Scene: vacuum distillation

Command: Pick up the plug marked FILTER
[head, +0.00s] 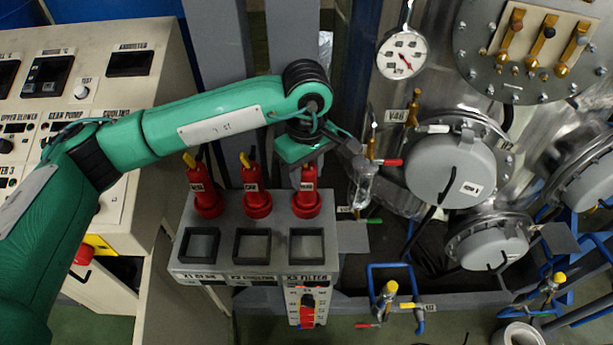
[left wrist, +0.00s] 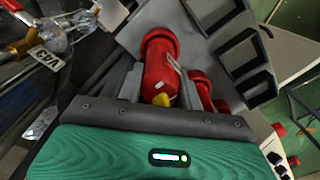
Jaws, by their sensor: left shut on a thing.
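Three red plugs stand in a row at the back of a grey socket box (head: 222,240). The left plug (head: 206,198) and the middle plug (head: 256,198) stand free with yellow tops. The right plug (head: 306,204) is in line with the socket marked X3 FILTER; its own white label is too small to read surely. My left gripper (head: 307,172) comes down on it from above and is shut on it. In the left wrist view, this plug (left wrist: 158,60) sits between the two grey fingers (left wrist: 160,88). It looks upright and still at the box. My right gripper is not in view.
Square openings, the right one (head: 303,229) marked X3 FILTER, lie in front of the plugs. A control console (head: 150,50) stands left. Steel vessels, a gauge (head: 402,53), valves and pipes crowd the right. A red rotary switch (head: 307,308) hangs below the box.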

